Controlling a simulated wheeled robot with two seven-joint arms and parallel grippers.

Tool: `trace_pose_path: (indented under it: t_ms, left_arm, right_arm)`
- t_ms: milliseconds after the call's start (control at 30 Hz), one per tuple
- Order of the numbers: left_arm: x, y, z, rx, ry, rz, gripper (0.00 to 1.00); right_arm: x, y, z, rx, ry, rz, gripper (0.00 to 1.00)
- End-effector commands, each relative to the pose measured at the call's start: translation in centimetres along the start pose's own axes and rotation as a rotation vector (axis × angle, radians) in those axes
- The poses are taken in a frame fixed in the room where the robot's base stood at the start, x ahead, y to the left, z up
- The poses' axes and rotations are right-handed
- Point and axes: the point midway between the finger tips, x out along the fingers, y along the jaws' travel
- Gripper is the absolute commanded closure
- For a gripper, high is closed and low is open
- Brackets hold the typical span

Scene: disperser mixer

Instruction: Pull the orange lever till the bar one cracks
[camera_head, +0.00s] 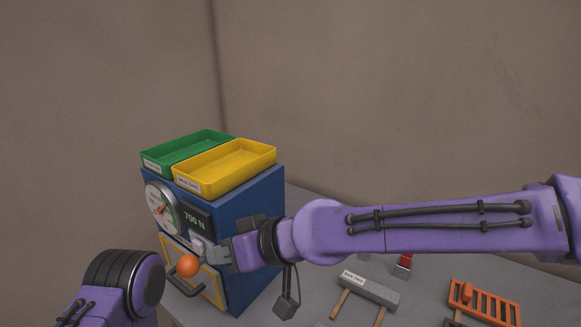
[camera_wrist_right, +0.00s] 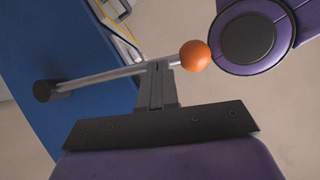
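The orange lever is a metal rod with an orange ball knob (camera_head: 188,265) at its end, on the side of a blue machine (camera_head: 262,205). In the right wrist view the rod (camera_wrist_right: 100,77) runs from a dark pivot on the blue wall to the ball (camera_wrist_right: 195,55). I cannot make out bar one inside the machine.
A green tray (camera_head: 150,163) and a yellow tray (camera_head: 222,178) sit on the machine. Its front has a dial (camera_head: 161,208), a display reading 700 N (camera_head: 195,218) and a yellow-framed panel.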

Motion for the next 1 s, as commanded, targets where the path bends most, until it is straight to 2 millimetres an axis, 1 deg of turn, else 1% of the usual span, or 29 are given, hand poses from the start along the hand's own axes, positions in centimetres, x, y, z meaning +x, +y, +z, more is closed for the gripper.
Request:
trace_pose_path:
  t_ms: [467,567,667,767,800,833,867,1000]
  left_arm:
    - [0.0,0.0,0.0,0.0,0.0,0.0,0.37]
    - [-0.6,-0.1,-0.2,0.0,0.0,0.0,0.37]
    - [-2.2,-0.2,-0.9,0.0,0.0,0.0,0.37]
    - [-4.5,-0.4,-1.9,0.0,0.0,0.0,0.37]
    - [-4.2,-0.4,-1.8,0.0,0.001,0.0,0.37]
    - [-3.1,-0.2,-1.4,-0.001,0.002,0.001,0.37]
    - [-2.7,-0.2,-1.2,-0.001,0.001,0.001,0.37]
    - [-2.0,-0.2,-0.8,0.0,-0.001,0.0,0.37]
  right_arm:
    - [0.1,-0.1,0.1,0.0,-0.002,-0.001,1.0]
    - [-0.3,-0.2,-0.4,0.0,-0.002,-0.001,1.0]
    - [-1.6,-0.5,-1.6,0.001,0.0,-0.002,1.0]
    - [-3.5,-0.9,-3.4,0.0,0.001,-0.005,1.0]
    - [-4.0,-0.7,-3.2,-0.002,0.002,-0.005,1.0]
    - [-4.5,-0.4,-2.6,-0.004,0.005,-0.004,1.0]
    - [-5.2,-0.4,-2.5,-0.005,0.006,-0.005,1.0]
    - [-8.7,-0.5,-2.5,-0.004,0.008,-0.003,1.0]
